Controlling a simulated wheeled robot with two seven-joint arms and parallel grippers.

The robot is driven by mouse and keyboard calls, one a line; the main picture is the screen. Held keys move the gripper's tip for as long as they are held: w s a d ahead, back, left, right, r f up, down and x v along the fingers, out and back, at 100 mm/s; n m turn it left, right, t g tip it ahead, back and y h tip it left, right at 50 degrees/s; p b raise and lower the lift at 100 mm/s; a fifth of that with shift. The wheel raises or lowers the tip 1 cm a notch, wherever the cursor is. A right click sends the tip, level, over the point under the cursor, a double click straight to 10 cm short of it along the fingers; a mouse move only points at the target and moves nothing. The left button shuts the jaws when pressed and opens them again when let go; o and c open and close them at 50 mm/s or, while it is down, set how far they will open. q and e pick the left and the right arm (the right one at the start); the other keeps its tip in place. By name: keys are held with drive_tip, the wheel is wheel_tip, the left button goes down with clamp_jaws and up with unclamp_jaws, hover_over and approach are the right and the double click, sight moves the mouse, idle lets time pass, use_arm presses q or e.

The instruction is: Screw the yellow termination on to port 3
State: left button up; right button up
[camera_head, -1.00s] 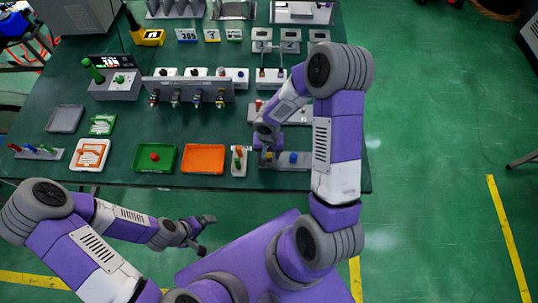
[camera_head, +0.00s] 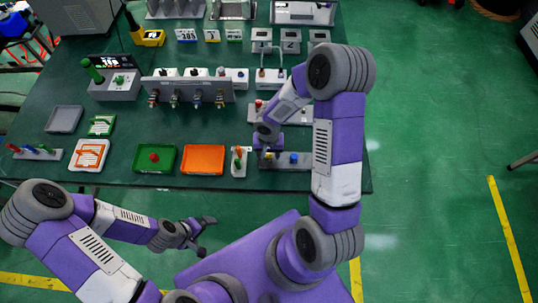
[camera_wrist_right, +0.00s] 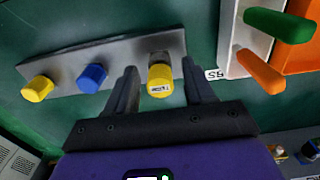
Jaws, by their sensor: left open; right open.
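A yellow termination with a white label (camera_wrist_right: 160,82) stands at one end of a grey strip holder (camera_wrist_right: 120,58). A blue cap (camera_wrist_right: 92,77) and another yellow cap (camera_wrist_right: 38,88) sit on the same holder. My right gripper (camera_wrist_right: 160,70) is open, its fingers on either side of the labelled yellow termination, with gaps showing. In the head view the holder (camera_head: 275,162) is at the table's front right, under my right gripper (camera_head: 268,146). The grey panel with several ports (camera_head: 187,84) stands mid-table; port numbers are unreadable. My left gripper (camera_head: 208,236) is open and empty before the table.
A rack with a green handle (camera_wrist_right: 280,23) and an orange handle (camera_wrist_right: 260,72) stands close beside my right gripper. Green (camera_head: 140,168) and orange (camera_head: 184,169) trays lie left of it. Bare table (camera_head: 190,125) lies between trays and panel.

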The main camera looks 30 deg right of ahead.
drive_tip(key=shift+b, duration=0.3)
clamp_jaws()
idle(0.4)
drive_tip(key=shift+r+p, duration=2.15)
drive_tip(key=shift+r, duration=0.85)
drive_tip(key=shift+b, duration=0.35)
